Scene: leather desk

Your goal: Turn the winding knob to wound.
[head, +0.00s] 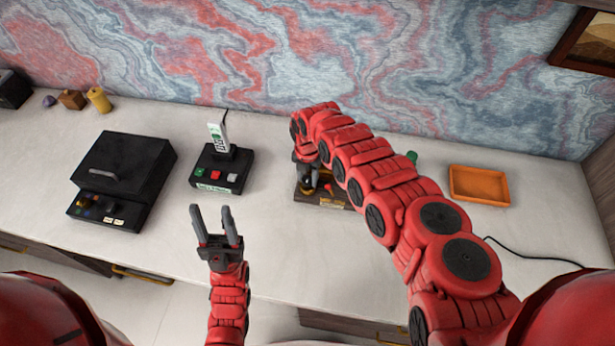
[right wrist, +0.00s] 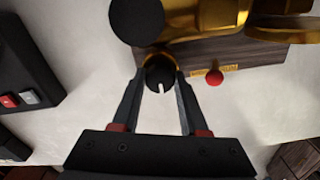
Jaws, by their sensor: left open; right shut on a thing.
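The winding knob (right wrist: 160,76) is a dark round knob with a pale mark pointing down toward the gripper in the right wrist view. It sits on the near side of a brass device (right wrist: 205,20) on a wooden base (right wrist: 265,52). My right gripper (right wrist: 161,70) is shut on the knob, one finger on each side. In the head view, my right arm hides most of the device, and only part of its wooden base (head: 333,203) shows clearly. My left gripper (head: 212,210) is open and empty near the desk's front edge.
A red ball-topped piece (right wrist: 214,77) stands at the base's near edge, right of the knob. A phone on a black base (head: 222,168) and a black box (head: 125,165) stand left. An orange tray (head: 479,185) lies right. The desk front is mostly clear.

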